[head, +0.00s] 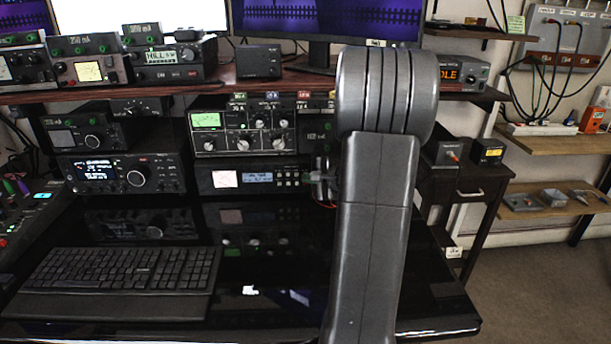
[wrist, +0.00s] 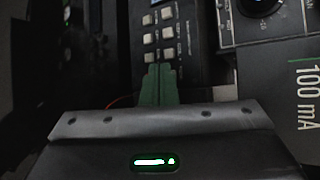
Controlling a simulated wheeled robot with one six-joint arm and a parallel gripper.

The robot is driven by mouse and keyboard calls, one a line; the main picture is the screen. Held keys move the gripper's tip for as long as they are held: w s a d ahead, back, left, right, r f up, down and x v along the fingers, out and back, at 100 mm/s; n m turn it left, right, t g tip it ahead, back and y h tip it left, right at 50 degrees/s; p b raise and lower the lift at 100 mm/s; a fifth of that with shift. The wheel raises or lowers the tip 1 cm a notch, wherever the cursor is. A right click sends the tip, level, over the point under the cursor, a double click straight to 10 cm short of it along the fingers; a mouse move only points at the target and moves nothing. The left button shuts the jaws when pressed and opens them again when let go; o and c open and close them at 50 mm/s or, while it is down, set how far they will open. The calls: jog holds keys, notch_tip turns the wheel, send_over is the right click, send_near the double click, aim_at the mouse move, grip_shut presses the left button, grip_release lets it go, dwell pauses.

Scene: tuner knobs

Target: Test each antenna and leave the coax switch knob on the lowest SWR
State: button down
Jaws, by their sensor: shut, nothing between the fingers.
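My gripper (head: 322,185) is at the right end of a low unit with a small display, partly hidden by my arm. In the wrist view its green fingers (wrist: 158,82) are together and empty, their tips close to a block of pale push buttons (wrist: 150,38); contact cannot be told. Above the low unit, a grey tuner panel (head: 230,148) carries several knobs and a green-lit meter (head: 207,120). A round dark knob (wrist: 262,4) shows at the top right of the wrist view. I cannot tell which knob is the coax switch; the meter reading is too small to read.
My arm hides the desk's right part. A keyboard (head: 115,268) lies on the glossy black desk (head: 265,310). Radios (head: 125,174) stand to the left, and a shelf (head: 300,80) with boxes runs above. A box marked 100 mA (wrist: 300,100) is beside the fingers.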

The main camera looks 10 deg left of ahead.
jog(key=shift+w, duration=0.15)
dwell(0.4)
jog(key=shift+s+d+b, duration=0.15)
jog(key=shift+s+b, duration=0.25)
jog(key=shift+s, duration=0.35)
jog(key=shift+s, duration=0.1)
jog(key=shift+s+d+b, duration=0.25)
jog(key=shift+s+b, duration=0.05)
jog(key=shift+s, duration=0.45)
jog(key=shift+s+d+b, duration=0.2)
jog(key=shift+s+b, duration=0.1)
jog(key=shift+s, duration=0.5)
jog(key=shift+s+d+b, duration=0.25)
jog(key=shift+s+b, duration=0.05)
jog(key=shift+s, duration=0.45)
dwell(2.8)
